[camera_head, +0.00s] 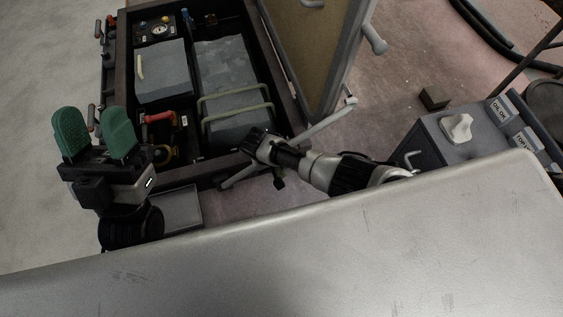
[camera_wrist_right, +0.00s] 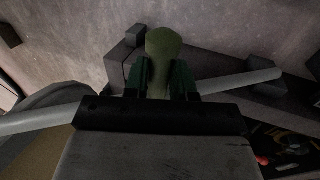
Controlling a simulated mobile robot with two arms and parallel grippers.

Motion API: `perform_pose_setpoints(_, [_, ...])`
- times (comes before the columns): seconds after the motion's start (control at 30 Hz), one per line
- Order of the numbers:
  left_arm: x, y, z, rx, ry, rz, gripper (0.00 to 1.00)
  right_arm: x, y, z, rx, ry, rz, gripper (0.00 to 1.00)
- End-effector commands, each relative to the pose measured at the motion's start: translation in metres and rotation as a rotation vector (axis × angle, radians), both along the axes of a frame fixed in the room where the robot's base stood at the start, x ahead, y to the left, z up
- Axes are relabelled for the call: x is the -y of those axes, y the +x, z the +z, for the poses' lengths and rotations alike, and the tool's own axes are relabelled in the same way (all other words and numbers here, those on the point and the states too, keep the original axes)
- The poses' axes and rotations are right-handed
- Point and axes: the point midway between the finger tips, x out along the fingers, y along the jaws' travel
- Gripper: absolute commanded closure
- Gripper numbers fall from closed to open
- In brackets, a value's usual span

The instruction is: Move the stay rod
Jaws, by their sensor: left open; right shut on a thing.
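The stay rod (camera_head: 328,121) is a thin pale grey bar. In the head view it slants from beside the raised lid's lower corner down left, passing behind my right gripper to the locker's near edge. My right gripper (camera_head: 278,176) is at the rod's middle. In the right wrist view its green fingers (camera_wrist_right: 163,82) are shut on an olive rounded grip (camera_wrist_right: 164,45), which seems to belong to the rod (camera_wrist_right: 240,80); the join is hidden. My left gripper (camera_head: 95,130) is open and empty, left of the locker, with green pads spread apart.
The open locker (camera_head: 118,60) holds grey blocks, a gauge panel (camera_head: 155,28) and a red-handled tool (camera_head: 160,117). Its tan lid (camera_head: 312,45) stands raised on the right. A grey cabinet (camera_head: 460,150) with labels stands further right. A large pale surface (camera_head: 330,260) fills the foreground.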

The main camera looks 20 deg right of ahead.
Motion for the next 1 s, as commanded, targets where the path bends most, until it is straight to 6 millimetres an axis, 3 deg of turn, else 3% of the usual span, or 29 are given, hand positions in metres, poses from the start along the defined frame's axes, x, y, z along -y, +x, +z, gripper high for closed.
perform_pose_setpoints(0.2, [0.004,0.027,-0.014,-0.245,0.075,0.014,0.49,-0.017,-0.002,0.014,-0.002,0.014,0.001,1.0])
perform_pose_setpoints(0.4, [0.004,0.039,-0.027,-0.371,0.112,0.02,0.49,-0.025,-0.003,0.019,-0.001,0.019,0.001,1.0])
perform_pose_setpoints(0.97, [0.005,0.043,-0.034,-0.425,0.128,0.023,0.49,-0.029,-0.003,0.019,0.0,0.023,0.002,1.0])
perform_pose_setpoints(1.0, [0.005,0.043,-0.035,-0.425,0.128,0.023,0.49,-0.029,-0.004,0.019,0.0,0.023,0.002,0.72])
